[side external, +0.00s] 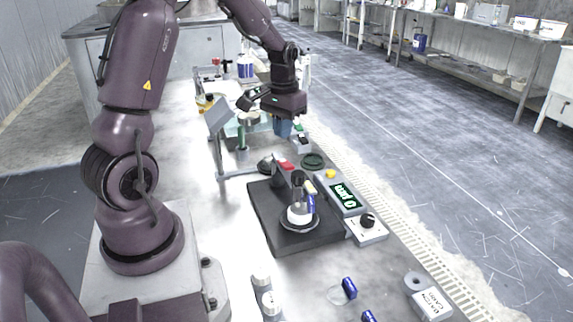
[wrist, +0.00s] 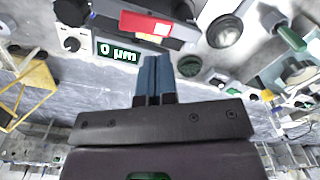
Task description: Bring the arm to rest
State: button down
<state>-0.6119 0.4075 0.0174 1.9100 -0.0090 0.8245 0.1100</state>
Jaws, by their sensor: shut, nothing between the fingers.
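My gripper (side external: 283,128) hangs over the far part of the bench in the side external view, beyond the black square plate. In the wrist view its two blue fingers (wrist: 152,78) are together with nothing between them. The fingertips appear clear of the objects around them. My arm is bent over the bench, and I cannot tell from these frames whether it is moving.
A black plate (side external: 263,204) carries a round fixture (side external: 299,215). Beside it is a green readout (side external: 344,196), reading 0 µm in the wrist view (wrist: 118,52). A dark green disc (side external: 312,161) and a tilted grey panel (side external: 218,117) stand near my gripper.

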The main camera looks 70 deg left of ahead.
jog(key=shift+r, duration=0.4)
jog(key=shift+s+d+f, duration=0.15)
jog(key=shift+s, duration=0.05)
jog(key=s+d+r+m+t, duration=0.2)
jog(key=s+d+r, duration=0.1)
jog(key=d+r, duration=0.2)
jog(key=s+d+r+m+t, duration=0.1)
jog(key=s+d+r, duration=0.3)
jog(key=d, duration=0.5)
jog(key=s+d+r+m+t, duration=0.2)
jog(key=s+d+r+m, duration=0.1)
jog(key=d, duration=0.5)
notch_tip(320, 180, up, 3)
jog(key=shift+s+f+t, duration=0.2)
jog(key=shift+s+t, duration=0.1)
jog(key=shift+s, duration=0.2)
